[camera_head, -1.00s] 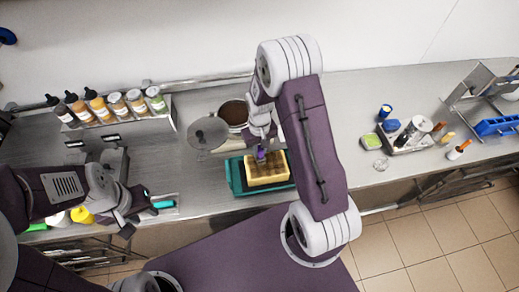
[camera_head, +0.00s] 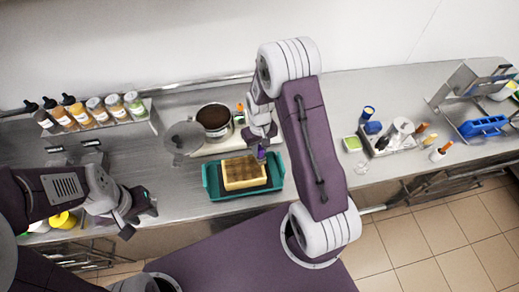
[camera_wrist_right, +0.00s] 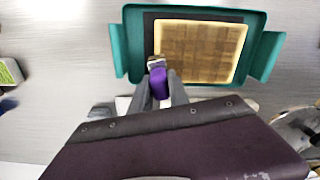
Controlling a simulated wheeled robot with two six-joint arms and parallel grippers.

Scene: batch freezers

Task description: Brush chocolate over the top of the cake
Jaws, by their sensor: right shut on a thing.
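The cake (camera_head: 244,172) is a pale yellow block with a patchy brown top and a pale border. It sits on a dark base in a teal tray (camera_head: 212,190), and also shows in the right wrist view (camera_wrist_right: 200,52). My right gripper (camera_head: 261,143) is shut on a purple-handled brush (camera_wrist_right: 159,84). The brush head appears at the cake's near-left corner in the wrist view; I cannot tell if it touches. A pot of dark brown chocolate (camera_head: 213,117) stands behind the tray. My left gripper (camera_head: 142,210) is away left of the tray; its fingers are unclear.
A round grey lid (camera_head: 184,138) is beside the pot. A rack of bottles (camera_head: 98,112) stands at the back left. Bare counter lies between the teal tray and those containers.

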